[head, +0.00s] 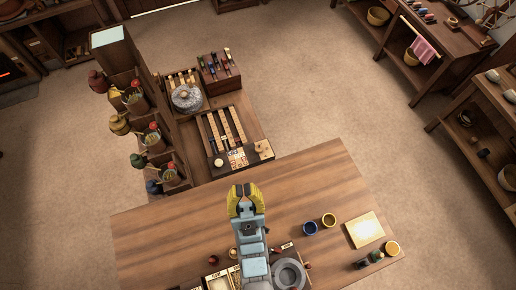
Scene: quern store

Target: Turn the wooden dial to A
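My gripper (245,188), with yellow fingers on a pale blue-grey arm, is over the back part of the wooden table, seen from above. I cannot pick out the wooden dial for certain. A tan square plate (263,149) with a small piece on it sits at the right end of a dark panel beyond the table. A pale round knob (218,162) is at the panel's left end. No letter A is readable. My arm hides part of the table's front.
A shelf with jugs (121,125) stands left. A round stone (186,97) lies farther back. Open floor (330,90) is at right.

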